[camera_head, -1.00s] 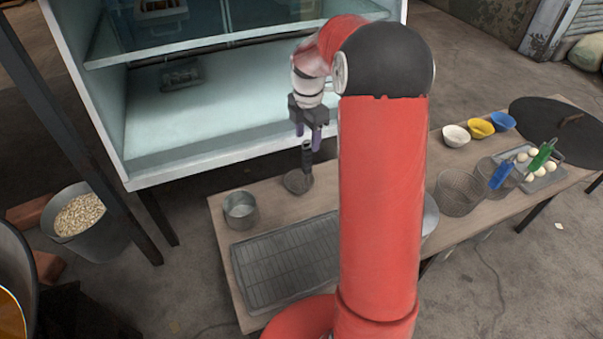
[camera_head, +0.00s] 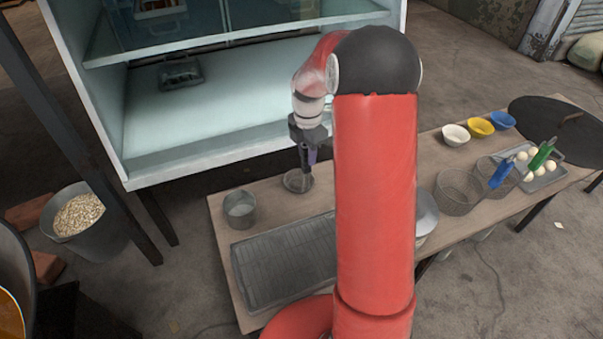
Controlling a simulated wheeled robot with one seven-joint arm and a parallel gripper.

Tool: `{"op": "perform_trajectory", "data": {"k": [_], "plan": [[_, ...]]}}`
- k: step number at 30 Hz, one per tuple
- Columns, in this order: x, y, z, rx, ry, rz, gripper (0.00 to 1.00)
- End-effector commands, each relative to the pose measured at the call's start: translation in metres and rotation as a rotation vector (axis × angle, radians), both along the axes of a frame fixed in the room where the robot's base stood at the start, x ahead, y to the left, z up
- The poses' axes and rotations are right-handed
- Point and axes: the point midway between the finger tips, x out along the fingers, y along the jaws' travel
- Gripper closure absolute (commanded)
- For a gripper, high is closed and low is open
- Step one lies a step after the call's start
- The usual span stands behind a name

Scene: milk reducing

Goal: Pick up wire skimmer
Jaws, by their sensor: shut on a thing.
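The wire skimmer (camera_head: 298,182) is a dark round mesh head with an upright dark handle, at the back edge of the wooden table, right of a metal pot. My gripper (camera_head: 308,158) points down directly above the skimmer head and is shut on the handle. The fingers hide most of the handle. I cannot tell whether the head touches the table.
The small metal pot (camera_head: 240,209) and a dark rack tray (camera_head: 285,262) stand close by on the table (camera_head: 222,235). Wire baskets (camera_head: 458,190), bowls (camera_head: 480,127) and a tray of eggs (camera_head: 548,177) lie to the right. A glass-fronted cabinet (camera_head: 230,110) stands behind.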

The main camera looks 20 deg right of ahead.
Motion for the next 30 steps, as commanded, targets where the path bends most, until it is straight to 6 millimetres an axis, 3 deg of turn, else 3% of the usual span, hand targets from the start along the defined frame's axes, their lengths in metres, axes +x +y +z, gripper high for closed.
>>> {"op": "perform_trajectory", "data": {"k": [3, 11, 16, 20, 30], "plan": [[0.0, 0.0, 0.001, -0.001, -0.001, 0.0, 0.97], [0.0, 0.0, 0.003, -0.001, -0.002, 0.0, 0.97], [0.001, 0.0, 0.016, 0.0, -0.003, 0.0, 0.97], [0.001, 0.0, 0.04, -0.002, -0.007, 0.0, 0.97], [0.001, -0.001, 0.137, -0.002, -0.007, -0.001, 0.97]]}}
